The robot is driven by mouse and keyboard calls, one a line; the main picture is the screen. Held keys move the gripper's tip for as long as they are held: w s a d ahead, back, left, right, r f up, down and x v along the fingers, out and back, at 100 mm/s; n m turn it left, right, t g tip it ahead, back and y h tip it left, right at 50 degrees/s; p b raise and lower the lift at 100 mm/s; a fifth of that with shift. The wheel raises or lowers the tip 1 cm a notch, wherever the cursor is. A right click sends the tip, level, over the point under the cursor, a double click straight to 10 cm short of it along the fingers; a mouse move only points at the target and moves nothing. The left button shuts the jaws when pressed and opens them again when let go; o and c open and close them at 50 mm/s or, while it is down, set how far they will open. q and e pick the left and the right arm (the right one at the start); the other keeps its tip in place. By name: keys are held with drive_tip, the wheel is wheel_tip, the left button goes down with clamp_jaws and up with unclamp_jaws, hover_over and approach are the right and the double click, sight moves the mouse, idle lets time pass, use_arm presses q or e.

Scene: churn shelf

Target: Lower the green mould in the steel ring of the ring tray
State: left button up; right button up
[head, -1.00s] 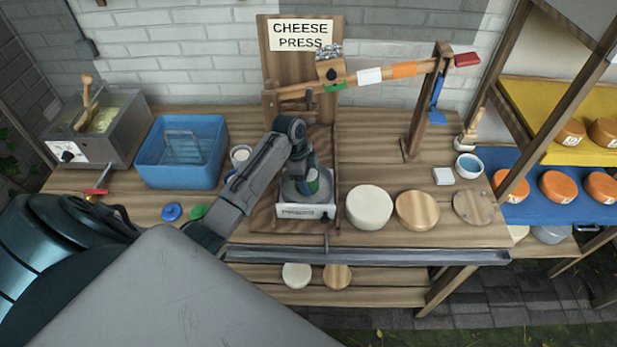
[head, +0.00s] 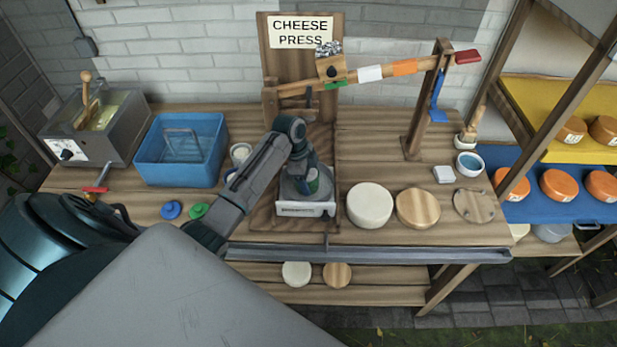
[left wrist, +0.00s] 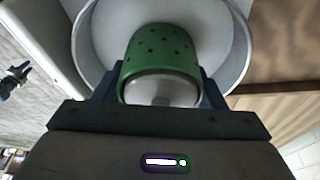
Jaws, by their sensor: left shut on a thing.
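The green mould (head: 313,187) is a small green cylinder with dark holes, partly hidden by my left gripper in the head view. My left gripper (head: 303,168) is shut on it. In the left wrist view the mould (left wrist: 160,50) sits between the fingers, with a pale round end facing the camera. The steel ring (left wrist: 241,60) shows around its far end there. The ring tray (head: 305,210) is a white-fronted box under the gripper. I cannot tell how deep the mould is in the ring or whether it touches the bottom. My right gripper is not in view.
The press lever (head: 400,69) spans above and behind the tray. A cream cheese wheel (head: 369,206) and a wooden disc (head: 418,208) stand close to the tray's right. A blue tub (head: 182,150) and blue and green lids (head: 171,210) are to the left.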

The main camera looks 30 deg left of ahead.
use_arm(q)
drive_tip(key=shift+f, duration=0.4)
drive_tip(key=o, duration=1)
drive_tip(key=shift+o, duration=0.2)
drive_tip(key=b+v, duration=0.3)
drive_tip(key=v, duration=0.7)
drive_tip(key=shift+a+b, duration=0.1)
drive_tip(key=shift+b, duration=0.25)
drive_tip(key=shift+r, duration=0.4)
drive_tip(key=shift+s, duration=0.1)
